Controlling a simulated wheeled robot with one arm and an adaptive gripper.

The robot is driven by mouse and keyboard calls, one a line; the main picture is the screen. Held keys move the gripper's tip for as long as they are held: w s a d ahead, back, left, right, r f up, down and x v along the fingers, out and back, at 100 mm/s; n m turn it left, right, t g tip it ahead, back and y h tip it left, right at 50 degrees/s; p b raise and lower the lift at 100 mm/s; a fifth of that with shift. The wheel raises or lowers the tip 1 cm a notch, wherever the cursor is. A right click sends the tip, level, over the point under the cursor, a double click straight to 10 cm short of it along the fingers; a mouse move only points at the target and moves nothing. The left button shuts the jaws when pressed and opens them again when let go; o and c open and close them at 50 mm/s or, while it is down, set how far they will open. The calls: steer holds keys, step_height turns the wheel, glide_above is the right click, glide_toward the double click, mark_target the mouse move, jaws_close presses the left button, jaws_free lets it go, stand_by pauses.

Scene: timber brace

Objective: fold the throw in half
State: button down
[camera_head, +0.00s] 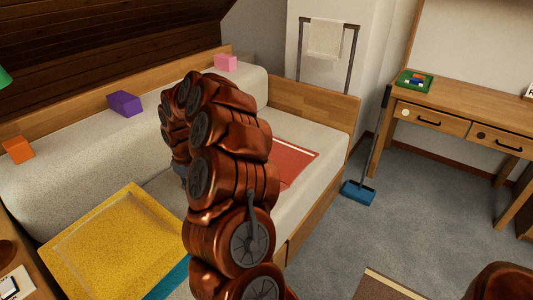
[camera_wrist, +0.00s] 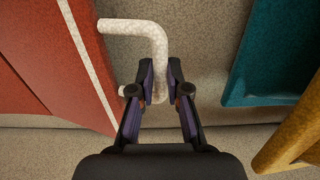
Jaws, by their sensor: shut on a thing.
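A flat red cloth with a white stripe near its edge, which looks like the throw (camera_head: 295,164), lies on the pale seat of the daybed. Part of it is hidden behind my arm. In the wrist view the red cloth (camera_wrist: 52,75) fills the left side, with the stripe running down beside my left finger. My gripper (camera_wrist: 161,88) is shut on a pale, mottled bent bar (camera_wrist: 135,28), whose upper part turns left toward the red cloth. The fingers do not visibly grip the red cloth. In the head view my arm hides the gripper.
A yellow square piece (camera_head: 110,248) lies at the front left, with a teal piece (camera_head: 168,278) beside it. Purple (camera_head: 125,104), pink (camera_head: 226,62) and orange (camera_head: 18,150) blocks sit along the back. A blue-headed broom (camera_head: 358,193) stands by the desk (camera_head: 455,108). Open carpet lies right.

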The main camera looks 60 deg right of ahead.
steer(key=shift+d+r+p, duration=6.8)
steer(key=shift+d+r, duration=1)
steer(key=shift+r, duration=1.45)
steer(key=s+d+r+p, duration=0.1)
steer(key=d+r+p, duration=0.2)
steer(key=d+p, duration=0.9)
steer(key=shift+s+d+r+p, duration=0.2)
steer(key=shift+s+d+p, duration=0.05)
steer(key=shift+p, duration=0.15)
